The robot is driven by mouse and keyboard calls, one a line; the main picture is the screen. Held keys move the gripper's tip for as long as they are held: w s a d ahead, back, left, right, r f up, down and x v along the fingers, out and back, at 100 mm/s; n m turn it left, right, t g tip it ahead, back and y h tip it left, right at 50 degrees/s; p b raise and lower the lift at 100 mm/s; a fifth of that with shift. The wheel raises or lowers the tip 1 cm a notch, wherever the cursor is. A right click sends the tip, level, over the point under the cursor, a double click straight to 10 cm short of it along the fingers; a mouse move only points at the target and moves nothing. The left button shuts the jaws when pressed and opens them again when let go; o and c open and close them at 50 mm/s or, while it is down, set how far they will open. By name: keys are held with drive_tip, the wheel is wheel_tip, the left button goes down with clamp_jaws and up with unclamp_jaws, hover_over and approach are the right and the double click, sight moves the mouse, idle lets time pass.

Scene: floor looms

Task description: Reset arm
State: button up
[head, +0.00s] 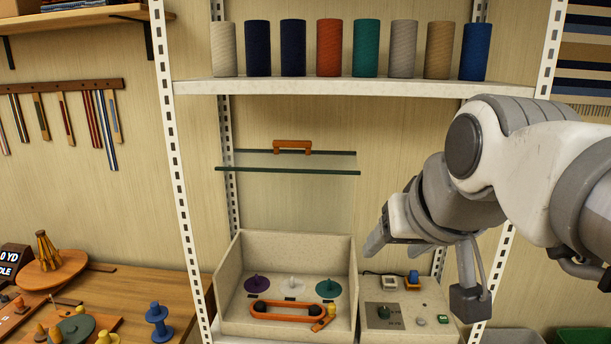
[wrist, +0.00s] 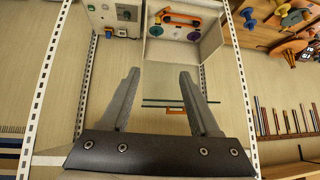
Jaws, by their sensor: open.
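My arm comes in from the right in the head view. My gripper (head: 372,246) points left, in front of the rack, and appears above and right of the open grey box (head: 235,290). In the wrist view, which is upside down, my gripper (wrist: 160,73) has its two grey fingers wide apart with nothing between them. The box holds a purple, a white and a green disc with pegs and an orange loop (head: 283,317). A glass panel (head: 250,162) with an orange handle (head: 292,146) is above the box; it also shows beyond my fingers in the wrist view (wrist: 160,103).
A control panel (head: 408,303) with a green knob stands right of the box. Several coloured yarn cones stand on the upper shelf (head: 350,87). White perforated rack posts (head: 180,180) flank the space. A wooden bench (head: 120,290) with spools and discs is at left.

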drive_tip(key=shift+s, duration=0.35)
drive_tip(key=s+d+f+g+b, duration=0.1)
drive_tip(key=s+f, duration=0.3)
drive_tip(key=f, duration=0.4)
drive_tip(key=s+d+f+g+b, duration=0.1)
drive_tip(key=s+f+b, duration=0.2)
drive_tip(key=f, duration=0.6)
drive_tip(key=shift+s+d+f+g+h+b, duration=0.15)
drive_tip(key=shift+s+d+g+h+b, duration=0.2)
drive_tip(key=shift+s, duration=0.3)
